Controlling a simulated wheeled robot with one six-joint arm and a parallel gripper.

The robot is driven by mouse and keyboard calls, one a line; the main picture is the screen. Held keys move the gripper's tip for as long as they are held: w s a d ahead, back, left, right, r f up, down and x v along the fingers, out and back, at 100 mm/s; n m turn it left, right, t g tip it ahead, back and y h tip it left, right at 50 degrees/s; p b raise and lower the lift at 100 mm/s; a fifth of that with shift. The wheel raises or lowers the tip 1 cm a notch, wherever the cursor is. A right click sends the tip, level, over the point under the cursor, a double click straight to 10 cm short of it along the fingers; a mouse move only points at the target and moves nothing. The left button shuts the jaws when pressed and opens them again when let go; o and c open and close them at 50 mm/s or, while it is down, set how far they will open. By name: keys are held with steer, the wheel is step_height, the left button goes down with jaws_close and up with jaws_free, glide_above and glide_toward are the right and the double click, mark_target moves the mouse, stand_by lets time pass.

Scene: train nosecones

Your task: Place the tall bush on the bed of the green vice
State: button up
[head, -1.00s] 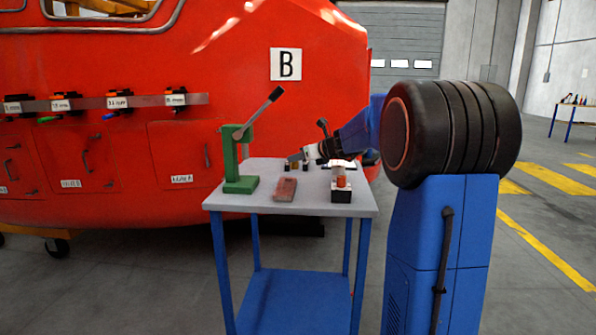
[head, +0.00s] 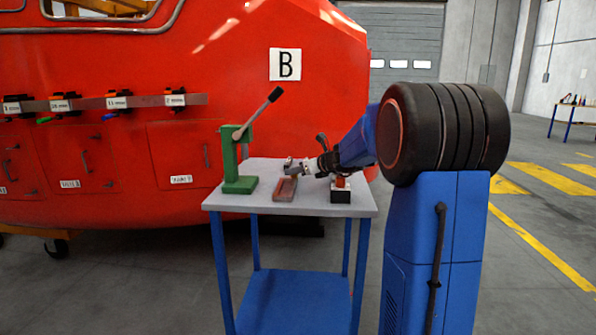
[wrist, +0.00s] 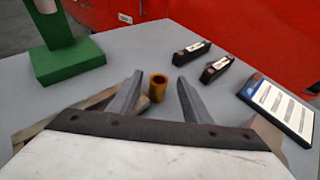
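The bush is a short brass-coloured hollow cylinder (wrist: 157,88) standing upright on the grey table in the wrist view. My gripper (wrist: 158,80) is open, with one finger on each side of the bush and gaps to both. In the head view my gripper (head: 291,167) is low over the table, and I cannot make out the bush there. The green vice (head: 238,160) stands at the table's left, with a raised lever and a flat green base. That base (wrist: 70,62) also shows at the upper left of the wrist view, with nothing visible on it.
A reddish block (head: 285,190) lies at the table's front, below my gripper. A black-and-white block with an orange top (head: 341,190) stands to its right. Two black labelled blocks (wrist: 216,68) and a labelled panel (wrist: 280,106) lie right of the bush. The red nosecone (head: 120,180) rises behind.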

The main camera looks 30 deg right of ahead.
steer(key=shift+r, duration=0.1)
